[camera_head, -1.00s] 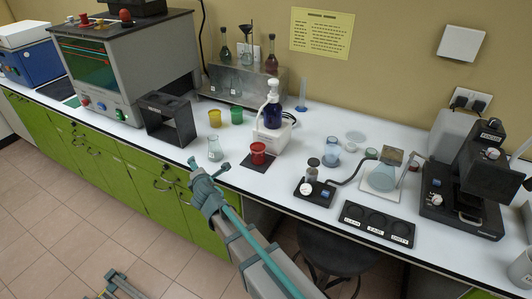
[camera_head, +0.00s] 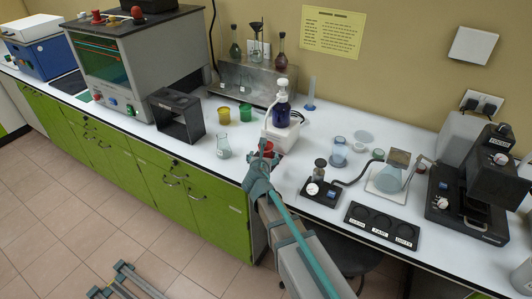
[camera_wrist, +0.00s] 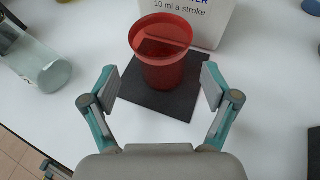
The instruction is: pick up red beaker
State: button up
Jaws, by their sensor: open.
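The red beaker (camera_wrist: 163,62) stands upright on a dark square mat (camera_wrist: 176,103) in the wrist view, just ahead of my gripper (camera_wrist: 160,85). My gripper is open, with one finger to the left and one to the right of the beaker's near side, apart from it. In the head view, my gripper (camera_head: 264,152) mostly covers the beaker, and only a bit of the red beaker (camera_head: 273,149) shows at its right.
A white dispenser box (camera_wrist: 205,18) stands right behind the beaker. A clear glass flask (camera_wrist: 40,62) is to the left. Yellow (camera_head: 223,115) and green (camera_head: 245,112) beakers stand further back. A stirrer-like device (camera_head: 318,189) is to the right.

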aim_at(266, 148)
jog(key=x, duration=0.2)
jog(key=p+x, duration=0.1)
jog(key=x, duration=0.1)
jog(key=p+x, duration=0.1)
jog(key=x, duration=0.1)
jog(key=shift+w+d+r, duration=0.15)
jog(key=shift+w+r, duration=0.05)
jog(key=shift+w, duration=0.15)
jog(key=c, duration=1.4)
jog(key=shift+s+r, duration=0.2)
jog(key=shift+r+b, duration=0.15)
jog(key=shift+b, duration=0.15)
jog(key=shift+r+b, duration=0.4)
jog(key=shift+r, duration=2.65)
jog(key=s+a+b, duration=0.1)
jog(key=s+a, duration=0.1)
jog(key=s, duration=0.4)
jog(key=s+a+b, duration=0.2)
jog(key=s+a, duration=0.1)
jog(key=s, duration=0.2)
jog(key=s+a+b, duration=0.2)
jog(key=s+a, duration=0.1)
jog(key=s, duration=0.3)
jog(key=shift+s+a+r, duration=0.1)
jog(key=shift+s+a, duration=0.15)
jog(key=shift+s, duration=0.05)
jog(key=shift+s, duration=0.1)
